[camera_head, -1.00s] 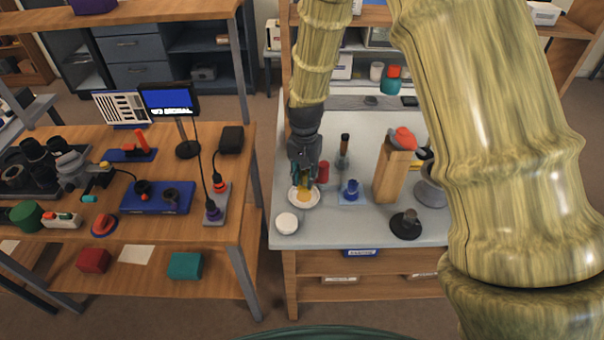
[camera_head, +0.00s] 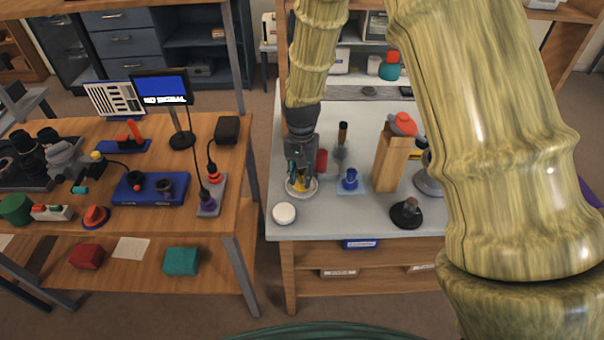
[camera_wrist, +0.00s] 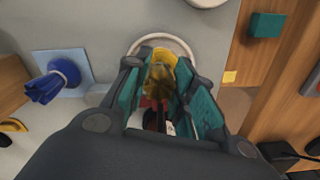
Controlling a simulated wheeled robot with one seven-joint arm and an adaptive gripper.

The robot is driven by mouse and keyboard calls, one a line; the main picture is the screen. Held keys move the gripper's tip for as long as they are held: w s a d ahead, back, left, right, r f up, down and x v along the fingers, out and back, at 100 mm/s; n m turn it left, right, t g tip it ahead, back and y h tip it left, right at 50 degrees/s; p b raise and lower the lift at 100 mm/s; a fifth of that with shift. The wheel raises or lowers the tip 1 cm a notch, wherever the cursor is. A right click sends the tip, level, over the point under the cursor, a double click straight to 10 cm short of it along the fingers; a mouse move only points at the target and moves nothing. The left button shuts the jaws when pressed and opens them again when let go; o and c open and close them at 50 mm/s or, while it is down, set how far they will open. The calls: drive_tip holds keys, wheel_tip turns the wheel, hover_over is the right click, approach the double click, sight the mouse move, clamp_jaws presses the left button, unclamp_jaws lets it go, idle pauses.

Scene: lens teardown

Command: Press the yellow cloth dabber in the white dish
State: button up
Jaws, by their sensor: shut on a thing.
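The yellow cloth dabber (camera_wrist: 160,72) shows between the fingers of my gripper (camera_wrist: 158,80) in the wrist view. My gripper (camera_head: 300,180) is shut on it and points down over the white dish (camera_head: 313,194). The dish's pale rim also shows around the dabber in the wrist view (camera_wrist: 178,40). In the head view the fingers hide most of the dabber, and only a little yellow shows low in the dish. The dabber's lower end is at or in the dish. I cannot tell how firmly it touches the bottom.
A round white lidded thing (camera_head: 284,213) stands just in front of the dish. A blue item (camera_head: 350,179) on a light blue pad is to the right. A red cylinder (camera_head: 321,161) stands close behind the gripper. A wooden block (camera_head: 390,163) stands farther right.

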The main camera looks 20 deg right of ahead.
drive_tip(key=shift+s+f, duration=0.1)
drive_tip(key=shift+f, duration=0.5)
idle(2.7)
drive_tip(key=shift+r, duration=0.15)
drive_tip(key=shift+r+p, duration=3.05)
drive_tip(key=shift+r, duration=0.35)
